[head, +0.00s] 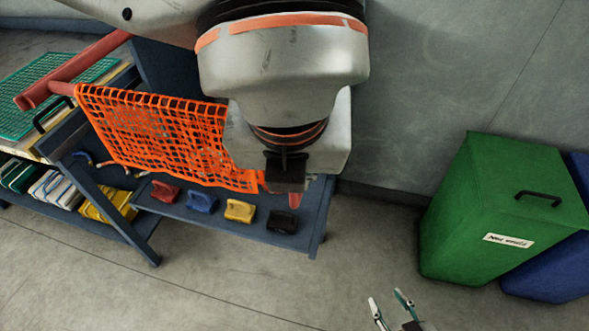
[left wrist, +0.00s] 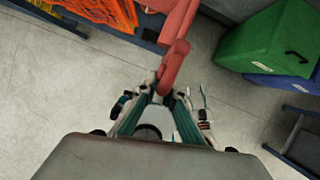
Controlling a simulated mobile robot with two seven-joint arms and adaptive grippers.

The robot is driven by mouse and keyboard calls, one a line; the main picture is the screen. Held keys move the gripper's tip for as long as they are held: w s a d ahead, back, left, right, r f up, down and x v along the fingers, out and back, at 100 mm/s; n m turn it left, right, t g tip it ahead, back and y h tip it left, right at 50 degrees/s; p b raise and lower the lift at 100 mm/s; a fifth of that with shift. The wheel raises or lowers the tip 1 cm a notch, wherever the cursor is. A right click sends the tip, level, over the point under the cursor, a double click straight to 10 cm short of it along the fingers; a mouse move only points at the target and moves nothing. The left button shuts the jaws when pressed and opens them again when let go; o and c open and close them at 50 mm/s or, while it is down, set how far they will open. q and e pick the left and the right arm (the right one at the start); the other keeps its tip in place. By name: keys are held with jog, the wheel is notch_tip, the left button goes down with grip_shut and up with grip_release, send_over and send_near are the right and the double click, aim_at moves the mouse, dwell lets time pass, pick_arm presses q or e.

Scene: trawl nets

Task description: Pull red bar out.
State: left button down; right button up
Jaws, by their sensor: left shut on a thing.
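A red bar (head: 75,70) shows at the upper left in the head view, with a short red piece reaching from it to the upper left corner of an orange net (head: 150,130). In the left wrist view, a red bar (left wrist: 179,55) runs down from the top, with the net (left wrist: 100,8) at upper left. My left gripper (left wrist: 164,92) is shut on the end of this bar. In the head view my left arm covers that gripper and part of the net. My right gripper (head: 388,300) is open and empty over the floor at the bottom.
A blue rack (head: 320,205) holds small coloured blocks, including a yellow one (head: 239,211). A green bin (head: 500,205) and a blue bin (head: 555,270) stand at right. A green mesh (head: 35,100) lies at far left. The floor between rack and bins is clear.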

pick_arm(q)
jog(key=c, duration=2.1)
grip_release()
jog(key=shift+c, duration=0.2)
jog(key=v, duration=1.2)
